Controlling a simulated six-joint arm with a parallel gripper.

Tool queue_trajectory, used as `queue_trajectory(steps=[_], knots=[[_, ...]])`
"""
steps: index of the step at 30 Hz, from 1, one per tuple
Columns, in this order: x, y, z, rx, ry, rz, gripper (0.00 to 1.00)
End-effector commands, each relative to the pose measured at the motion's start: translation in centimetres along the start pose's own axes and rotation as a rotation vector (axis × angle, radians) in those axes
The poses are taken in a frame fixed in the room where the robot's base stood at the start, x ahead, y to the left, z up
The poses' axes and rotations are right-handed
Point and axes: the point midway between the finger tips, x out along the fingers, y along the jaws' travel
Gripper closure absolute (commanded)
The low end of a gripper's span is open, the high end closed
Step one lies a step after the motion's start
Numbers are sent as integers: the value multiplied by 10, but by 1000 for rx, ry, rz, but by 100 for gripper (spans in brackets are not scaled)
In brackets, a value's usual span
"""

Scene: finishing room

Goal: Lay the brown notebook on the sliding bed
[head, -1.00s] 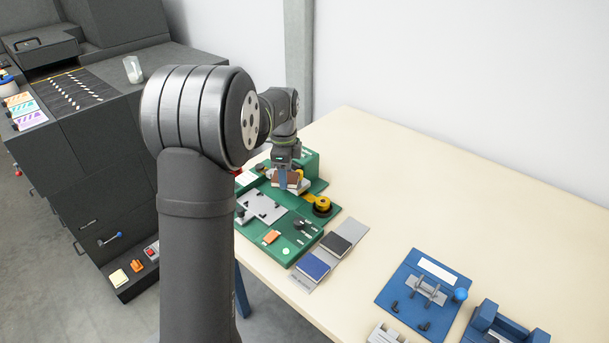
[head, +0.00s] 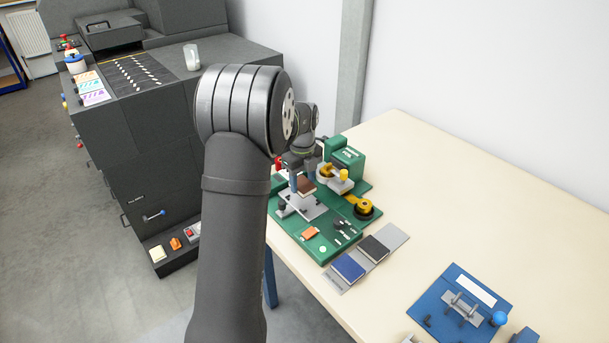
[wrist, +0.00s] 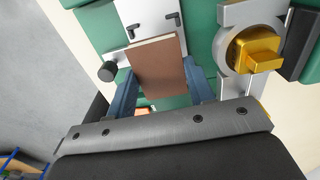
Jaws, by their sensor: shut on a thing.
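The brown notebook (head: 307,187) is held between the blue fingers of my gripper (head: 305,179), which is shut on it. The wrist view also shows the notebook (wrist: 158,66), with a finger of my gripper (wrist: 160,82) on either side. The sliding bed (head: 303,205) is a light grey plate with small black stops on the green machine. In the wrist view the bed (wrist: 145,18) shows beyond the notebook, which covers part of it. The notebook is over or beside the bed's back part; I cannot tell its exact height.
A blue notebook (head: 348,267) and a black notebook (head: 373,248) lie on a grey mat (head: 396,236).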

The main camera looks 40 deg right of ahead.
Motion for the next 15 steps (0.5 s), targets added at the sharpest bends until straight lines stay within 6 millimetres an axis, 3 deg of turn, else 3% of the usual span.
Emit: queue_trajectory(steps=[7,15], knots=[[26,0,0,-1,1,2,72],[37,0,0,-1,-1,0,72]])
